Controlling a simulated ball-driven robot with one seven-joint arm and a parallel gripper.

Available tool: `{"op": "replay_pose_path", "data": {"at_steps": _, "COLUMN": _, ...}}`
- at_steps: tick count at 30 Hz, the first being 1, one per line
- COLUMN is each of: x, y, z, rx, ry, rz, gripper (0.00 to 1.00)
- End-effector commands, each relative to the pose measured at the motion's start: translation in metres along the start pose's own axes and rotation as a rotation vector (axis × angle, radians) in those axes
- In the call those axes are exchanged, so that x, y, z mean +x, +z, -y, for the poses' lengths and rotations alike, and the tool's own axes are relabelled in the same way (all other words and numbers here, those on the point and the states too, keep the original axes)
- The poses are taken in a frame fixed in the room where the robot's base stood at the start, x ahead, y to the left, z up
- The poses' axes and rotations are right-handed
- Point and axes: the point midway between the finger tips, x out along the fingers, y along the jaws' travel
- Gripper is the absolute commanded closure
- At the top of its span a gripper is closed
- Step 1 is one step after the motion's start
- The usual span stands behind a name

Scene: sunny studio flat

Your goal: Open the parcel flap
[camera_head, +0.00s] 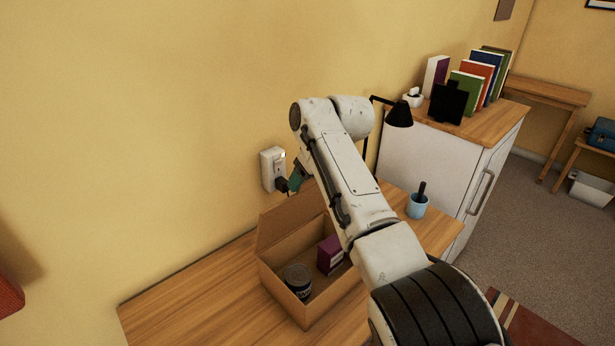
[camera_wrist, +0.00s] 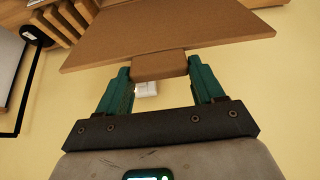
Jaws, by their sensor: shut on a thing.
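The parcel is a brown cardboard box (camera_head: 312,312) standing on the wooden desk, its top open. Its flap (camera_head: 286,222) stands raised on the wall side, partly hidden by my arm. The flap also fills the top of the wrist view (camera_wrist: 165,35), with a small tab (camera_wrist: 160,66) on its edge. My gripper (camera_head: 297,177) has teal fingers and is above the flap, close to the wall. In the wrist view my gripper (camera_wrist: 160,76) is shut on the tab, one finger at each side. Inside the box are a dark round tin (camera_head: 297,279) and a purple carton (camera_head: 329,253).
A white wall socket with a dark plug (camera_head: 273,168) is right beside my gripper. A black lamp (camera_head: 397,113) and a blue cup (camera_head: 417,205) are right of my arm. A white cabinet (camera_head: 430,165) with books stands behind. The desk's left part (camera_head: 190,300) is clear.

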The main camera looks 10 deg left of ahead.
Motion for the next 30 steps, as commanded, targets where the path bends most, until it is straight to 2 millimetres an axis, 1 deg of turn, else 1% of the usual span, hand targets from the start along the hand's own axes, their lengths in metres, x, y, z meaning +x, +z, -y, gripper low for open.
{"op": "replay_pose_path", "data": {"at_steps": 28, "x": -0.0004, "y": 0.0002, "z": -0.0008, "rx": 0.0, "ry": 0.002, "rz": 0.0, "gripper": 0.87}}
{"op": "replay_pose_path", "data": {"at_steps": 29, "x": -0.0004, "y": 0.0003, "z": -0.0008, "rx": 0.0, "ry": 0.002, "rz": 0.0, "gripper": 0.31}}
{"op": "replay_pose_path", "data": {"at_steps": 30, "x": -0.0004, "y": 0.0003, "z": -0.0008, "rx": 0.0, "ry": 0.001, "rz": 0.0, "gripper": 0.27}}
